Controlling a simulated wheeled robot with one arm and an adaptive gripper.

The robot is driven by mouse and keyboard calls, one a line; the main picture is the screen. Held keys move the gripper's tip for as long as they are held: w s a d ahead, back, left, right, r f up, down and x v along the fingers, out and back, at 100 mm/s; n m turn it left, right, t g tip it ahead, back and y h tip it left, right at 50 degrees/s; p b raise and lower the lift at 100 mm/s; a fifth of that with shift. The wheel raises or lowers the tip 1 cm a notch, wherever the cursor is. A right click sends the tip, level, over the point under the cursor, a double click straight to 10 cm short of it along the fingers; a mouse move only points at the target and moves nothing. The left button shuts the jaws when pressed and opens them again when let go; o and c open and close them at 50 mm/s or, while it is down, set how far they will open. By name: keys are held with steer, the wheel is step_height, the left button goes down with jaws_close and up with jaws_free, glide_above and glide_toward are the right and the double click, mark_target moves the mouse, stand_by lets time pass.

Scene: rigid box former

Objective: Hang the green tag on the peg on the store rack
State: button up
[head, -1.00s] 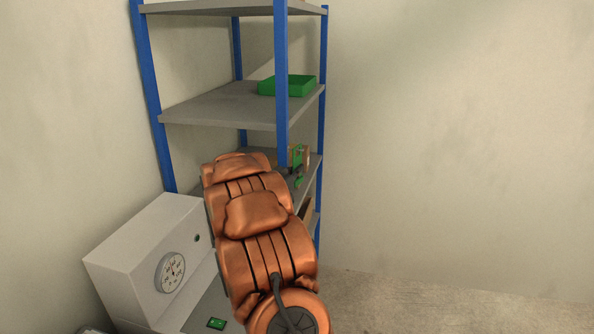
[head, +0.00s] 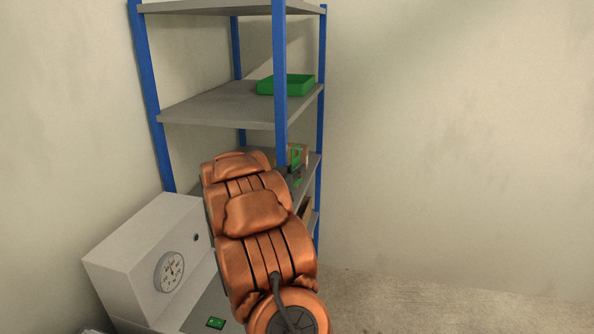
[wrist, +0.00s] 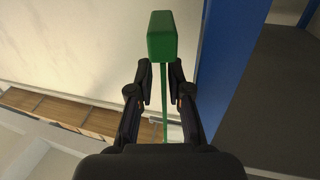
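The green tag shows in the wrist view as a thick green block (wrist: 160,37) at my fingertips, with a thin green strip running back between the fingers. My gripper (wrist: 160,66) has its two black fingers drawn in on either side of the block and appears shut on it. The exact contact is hard to see. In the head view, green parts (head: 296,157) show beyond my copper-coloured arm, beside the front blue upright of the store rack (head: 280,60). My arm hides most of the gripper there. I cannot make out the peg in either view.
A green tray (head: 286,86) stands on a higher grey shelf (head: 215,105). A brown object (head: 305,154) is behind the green parts. A pale box with a dial (head: 150,255) stands at lower left. In the wrist view, a blue upright (wrist: 222,70) is close right of the gripper.

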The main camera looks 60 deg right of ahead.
steer(key=s+a, duration=0.1)
steer(key=a, duration=1.1)
